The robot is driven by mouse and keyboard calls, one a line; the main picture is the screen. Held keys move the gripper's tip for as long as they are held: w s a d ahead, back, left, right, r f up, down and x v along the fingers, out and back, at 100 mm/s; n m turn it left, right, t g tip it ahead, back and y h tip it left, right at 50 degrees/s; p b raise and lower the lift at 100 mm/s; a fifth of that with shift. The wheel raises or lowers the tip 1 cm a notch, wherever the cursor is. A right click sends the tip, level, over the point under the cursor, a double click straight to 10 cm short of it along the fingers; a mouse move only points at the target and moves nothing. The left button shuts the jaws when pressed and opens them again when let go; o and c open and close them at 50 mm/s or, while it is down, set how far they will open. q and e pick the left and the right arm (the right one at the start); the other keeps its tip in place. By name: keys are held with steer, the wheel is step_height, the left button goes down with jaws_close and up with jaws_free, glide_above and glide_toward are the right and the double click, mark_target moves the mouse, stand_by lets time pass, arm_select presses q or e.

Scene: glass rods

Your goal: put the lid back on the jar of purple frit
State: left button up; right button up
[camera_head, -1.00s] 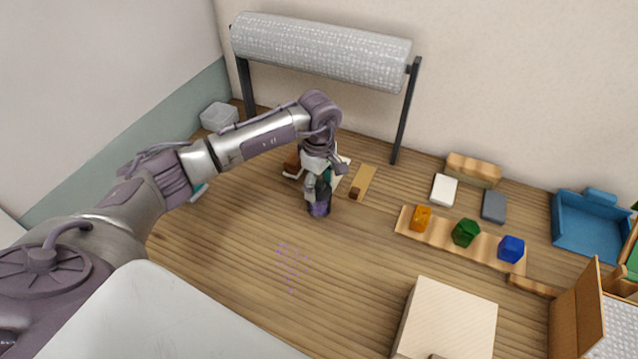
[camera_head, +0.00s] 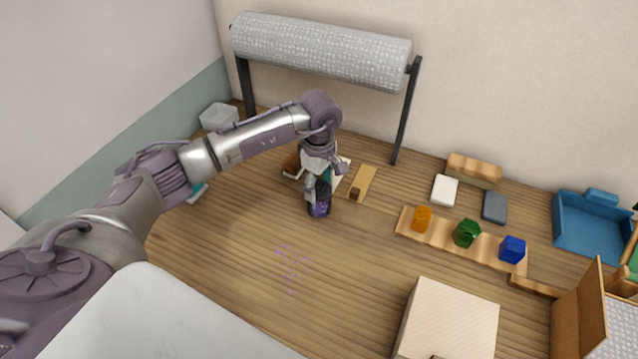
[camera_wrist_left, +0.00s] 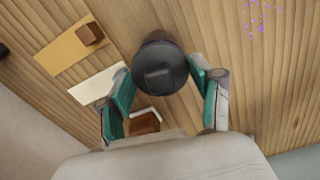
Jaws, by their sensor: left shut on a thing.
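The jar of purple frit (camera_head: 320,211) stands on the wooden table, below my left gripper (camera_head: 318,192) in the head view. The dark round lid with a raised square knob (camera_wrist_left: 160,68) shows from above in the left wrist view. My left gripper (camera_wrist_left: 165,88) is shut on the lid, one teal-padded finger at each side. The lid is at the jar's mouth and hides most of the jar in the wrist view. I cannot tell whether it is fully seated. My right gripper is not in view.
Purple specks (camera_head: 290,265) lie on the table in front of the jar. A tan board with a small brown block (camera_head: 364,182) lies right of it. A wooden strip carries orange, green and blue lumps (camera_head: 466,233). A pale block (camera_head: 450,318) stands front right.

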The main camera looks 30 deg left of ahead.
arm_select(q)
steer(key=o, duration=0.9)
steer(key=shift+o, duration=0.8)
steer(key=shift+r, duration=0.1)
steer(key=shift+r+p, duration=1.75)
steer(key=shift+r, duration=1.65)
jaws_close()
